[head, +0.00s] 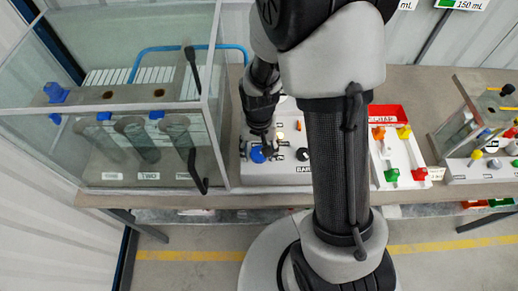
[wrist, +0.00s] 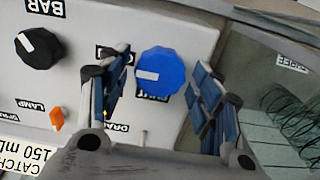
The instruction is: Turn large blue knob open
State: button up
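The large blue knob (wrist: 161,75) sits on a white control panel and carries a white pointer mark that faces left in the wrist view. A label reading SHUT is partly covered beside it. In the head view the knob (head: 257,155) shows at the panel's left end, just below my gripper (head: 262,143). In the wrist view my gripper (wrist: 160,85) is open, with one finger on each side of the knob. Gaps show between the fingers and the knob, so it is not gripped. The knob's base is partly hidden.
A black knob (wrist: 38,47) and an orange switch (wrist: 57,118) share the panel. A glass tank (head: 110,130) stands close on the left. A white board with coloured valves (head: 391,175) and a smaller glass unit (head: 480,140) stand to the right on the bench.

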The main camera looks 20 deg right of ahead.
aim_at(259, 153)
dwell(0.3)
notch_tip(259, 153, up, 12)
jog(key=shift+r, duration=0.1)
dwell(0.4)
dwell(0.3)
